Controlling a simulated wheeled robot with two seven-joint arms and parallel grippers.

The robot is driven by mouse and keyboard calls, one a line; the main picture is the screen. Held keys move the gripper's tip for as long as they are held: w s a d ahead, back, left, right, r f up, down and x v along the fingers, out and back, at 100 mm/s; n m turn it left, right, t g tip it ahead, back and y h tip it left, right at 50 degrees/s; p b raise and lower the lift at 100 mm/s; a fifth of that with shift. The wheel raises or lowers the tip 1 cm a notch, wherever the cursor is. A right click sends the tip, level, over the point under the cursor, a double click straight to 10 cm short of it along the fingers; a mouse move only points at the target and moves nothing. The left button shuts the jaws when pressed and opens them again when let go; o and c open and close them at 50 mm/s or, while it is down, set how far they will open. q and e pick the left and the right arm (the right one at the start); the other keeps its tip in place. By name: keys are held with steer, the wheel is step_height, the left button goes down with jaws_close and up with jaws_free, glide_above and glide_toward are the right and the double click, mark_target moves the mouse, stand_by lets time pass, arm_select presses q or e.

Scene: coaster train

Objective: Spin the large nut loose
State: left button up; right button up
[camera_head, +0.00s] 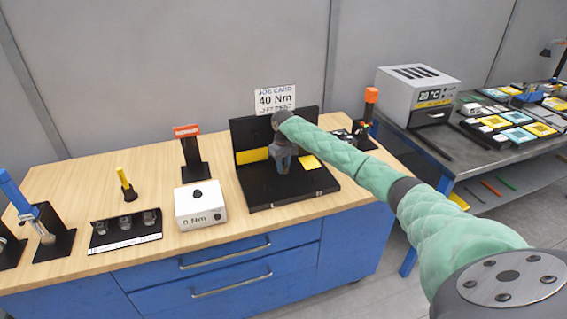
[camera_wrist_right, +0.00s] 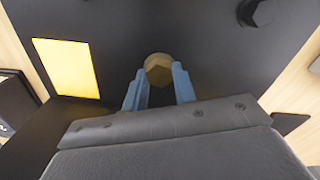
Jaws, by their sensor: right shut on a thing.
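The large nut (camera_wrist_right: 158,68) shows in the right wrist view as a brownish hexagonal piece at the black fixture (camera_wrist_right: 205,40). My right gripper (camera_wrist_right: 159,82) has its two blue fingers shut on the nut, one on each side. In the head view my right gripper (camera_head: 283,162) reaches down at the middle of the black fixture (camera_head: 290,189), and my wrist hides the nut there. My left gripper is not in view.
A white box reading 0 Nm (camera_head: 200,206) stands left of the fixture. A job card reading 40 Nm (camera_head: 275,99) is behind it. A socket rack (camera_head: 126,230) and a blue-handled tool (camera_head: 20,196) stand further left. A dark bolt head (camera_wrist_right: 255,12) sits near the nut.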

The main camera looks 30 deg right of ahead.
steer(key=n+p, duration=0.1)
steer(key=n, duration=0.3)
steer(key=shift+n, duration=0.3)
steer(key=n, duration=0.3)
steer(key=shift+n, duration=0.3)
steer(key=n, duration=0.2)
steer(key=shift+n, duration=2.2)
steer(key=shift+n+b, duration=0.3)
steer(key=shift+n, duration=1.7)
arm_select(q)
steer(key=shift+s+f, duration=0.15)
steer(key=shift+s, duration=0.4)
arm_select(e)
steer(key=shift+n, duration=0.3)
